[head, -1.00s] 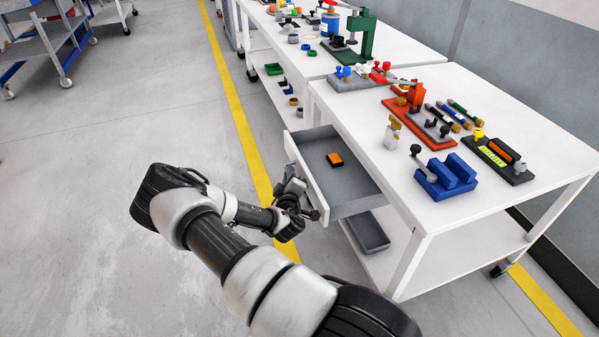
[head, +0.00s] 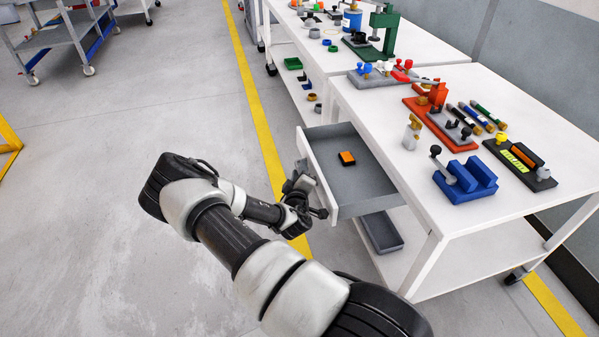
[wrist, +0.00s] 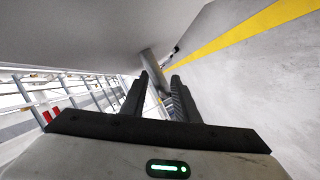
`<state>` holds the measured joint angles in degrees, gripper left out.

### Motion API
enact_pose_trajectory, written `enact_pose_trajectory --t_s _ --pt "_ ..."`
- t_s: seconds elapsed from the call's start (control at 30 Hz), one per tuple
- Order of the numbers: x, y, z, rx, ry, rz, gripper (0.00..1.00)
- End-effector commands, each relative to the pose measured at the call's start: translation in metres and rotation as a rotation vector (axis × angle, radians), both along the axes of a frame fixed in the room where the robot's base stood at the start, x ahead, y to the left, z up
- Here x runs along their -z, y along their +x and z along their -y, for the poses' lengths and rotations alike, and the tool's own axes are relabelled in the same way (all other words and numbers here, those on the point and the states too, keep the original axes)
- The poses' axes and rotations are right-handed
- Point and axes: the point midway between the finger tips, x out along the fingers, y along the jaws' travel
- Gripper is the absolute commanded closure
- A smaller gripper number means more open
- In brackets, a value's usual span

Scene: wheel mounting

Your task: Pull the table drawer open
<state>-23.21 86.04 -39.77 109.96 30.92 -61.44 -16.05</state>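The table drawer (head: 362,187) is pulled well out from under the near white table (head: 455,215). Its white front panel (head: 318,178) faces left, and a small orange and black box (head: 347,158) lies inside. My gripper (head: 312,207) is at the outer side of the front panel, near its lower right end. The exact finger contact is hard to see.
A dark grey tray (head: 382,233) lies on the shelf below the drawer. The tabletop holds a blue block fixture (head: 468,182), orange fixtures and several tools. Open floor with a yellow line (head: 258,130) lies left of the drawer.

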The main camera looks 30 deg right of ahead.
Motion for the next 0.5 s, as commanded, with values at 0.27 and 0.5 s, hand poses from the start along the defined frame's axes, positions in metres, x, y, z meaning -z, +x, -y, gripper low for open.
enact_pose_trajectory --t_s 0.27,0.5 --pt "-0.006 -0.018 -0.011 0.0 0.0 -0.002 0.72" --pt "-0.019 -0.066 -0.041 -0.001 0.0 -0.003 0.72"
